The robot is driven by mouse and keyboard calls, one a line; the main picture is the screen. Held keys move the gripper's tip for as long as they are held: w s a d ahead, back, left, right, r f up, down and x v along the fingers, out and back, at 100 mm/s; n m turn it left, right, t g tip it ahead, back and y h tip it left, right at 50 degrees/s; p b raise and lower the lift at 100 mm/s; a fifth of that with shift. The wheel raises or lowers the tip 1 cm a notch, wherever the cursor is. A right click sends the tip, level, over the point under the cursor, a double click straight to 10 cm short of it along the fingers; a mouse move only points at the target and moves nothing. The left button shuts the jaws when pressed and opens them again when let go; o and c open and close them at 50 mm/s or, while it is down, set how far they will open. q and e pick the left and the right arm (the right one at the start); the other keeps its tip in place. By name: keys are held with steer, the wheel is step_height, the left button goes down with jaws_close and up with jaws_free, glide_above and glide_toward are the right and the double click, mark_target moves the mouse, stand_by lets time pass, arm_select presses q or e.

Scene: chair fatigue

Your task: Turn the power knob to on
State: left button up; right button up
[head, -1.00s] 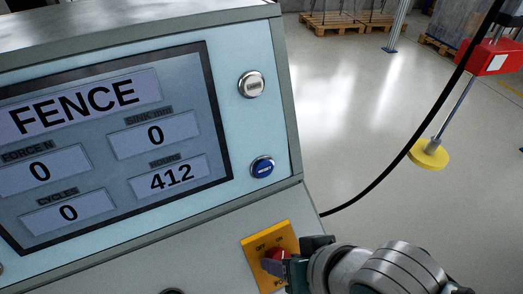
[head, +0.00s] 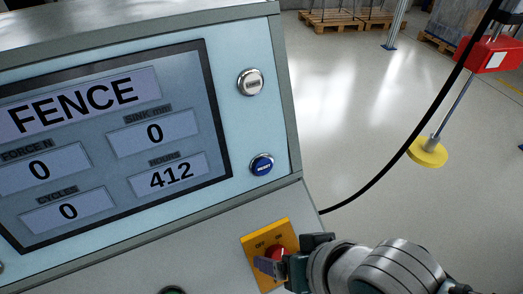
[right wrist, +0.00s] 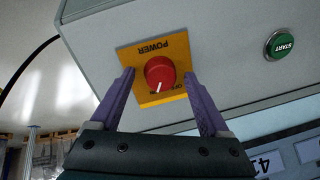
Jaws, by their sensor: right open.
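The red power knob (right wrist: 160,73) sits on a yellow plate (right wrist: 133,57) marked POWER, OFF and ON. In the right wrist view its white mark points down and slightly left; I cannot tell which label it lines up with. In the head view the knob (head: 277,253) is partly hidden by my right gripper (head: 272,266). My right gripper, also in the wrist view (right wrist: 158,88), is open, with its purple fingers on either side of the knob. They look apart from it; contact is unclear. My left gripper is not in view.
The control panel screen (head: 110,140) reads FENCE, with a blue button (head: 262,165) and a pale button (head: 250,82) beside it. A green START button (right wrist: 279,43) is on the knob's panel. A black cable (head: 395,165) hangs at right over open floor.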

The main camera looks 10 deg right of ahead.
steer(key=shift+r, duration=0.1)
steer(key=shift+s+d+r, duration=0.1)
steer(key=shift+s+r, duration=0.05)
steer(key=shift+r, duration=0.15)
steer(key=p+v, duration=0.3)
steer(key=v, duration=0.6)
steer(key=shift+s, duration=0.1)
